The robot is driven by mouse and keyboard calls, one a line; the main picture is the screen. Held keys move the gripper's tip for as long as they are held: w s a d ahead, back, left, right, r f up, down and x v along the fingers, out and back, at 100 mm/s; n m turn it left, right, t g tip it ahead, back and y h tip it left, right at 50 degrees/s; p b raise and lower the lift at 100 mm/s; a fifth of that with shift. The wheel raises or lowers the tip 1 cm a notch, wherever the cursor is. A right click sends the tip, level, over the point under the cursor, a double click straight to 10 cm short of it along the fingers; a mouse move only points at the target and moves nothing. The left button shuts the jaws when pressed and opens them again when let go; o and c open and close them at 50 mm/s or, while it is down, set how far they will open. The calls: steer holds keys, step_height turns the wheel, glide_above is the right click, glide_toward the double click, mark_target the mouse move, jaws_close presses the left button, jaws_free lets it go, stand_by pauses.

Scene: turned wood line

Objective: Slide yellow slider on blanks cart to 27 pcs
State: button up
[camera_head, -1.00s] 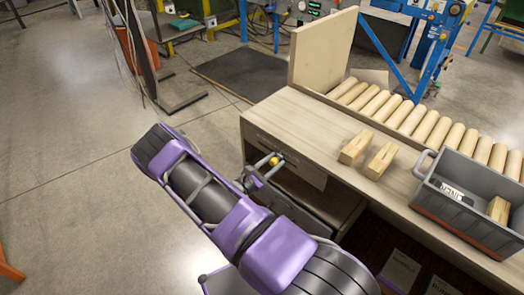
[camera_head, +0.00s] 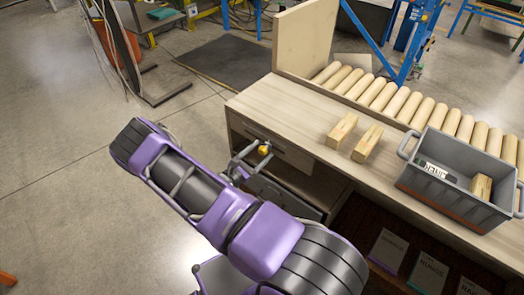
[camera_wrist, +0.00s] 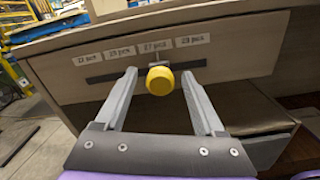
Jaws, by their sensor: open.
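The yellow slider (camera_wrist: 160,81) is a round knob on a short stem in a dark slot (camera_wrist: 105,77) across the cart's front panel. In the wrist view its stem stands under the 27 pcs label (camera_wrist: 157,46), with the 29 pcs label (camera_wrist: 192,41) to the right and two lower labels to the left. My gripper (camera_wrist: 159,73) is open, with one finger on each side of the knob and gaps visible between. In the head view the yellow knob (camera_head: 264,150) shows at the tips of my gripper (camera_head: 252,157).
The wooden cart top (camera_head: 285,110) carries two wood blocks (camera_head: 342,131) and a grey bin (camera_head: 450,197) holding another block. A roller-like row of turned blanks (camera_head: 400,102) lies behind. Open shelves are below the panel.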

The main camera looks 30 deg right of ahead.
steer(key=v, duration=1.6)
steer(key=shift+a+b, duration=0.25)
steer(key=shift+b, duration=0.1)
steer(key=shift+r, duration=0.1)
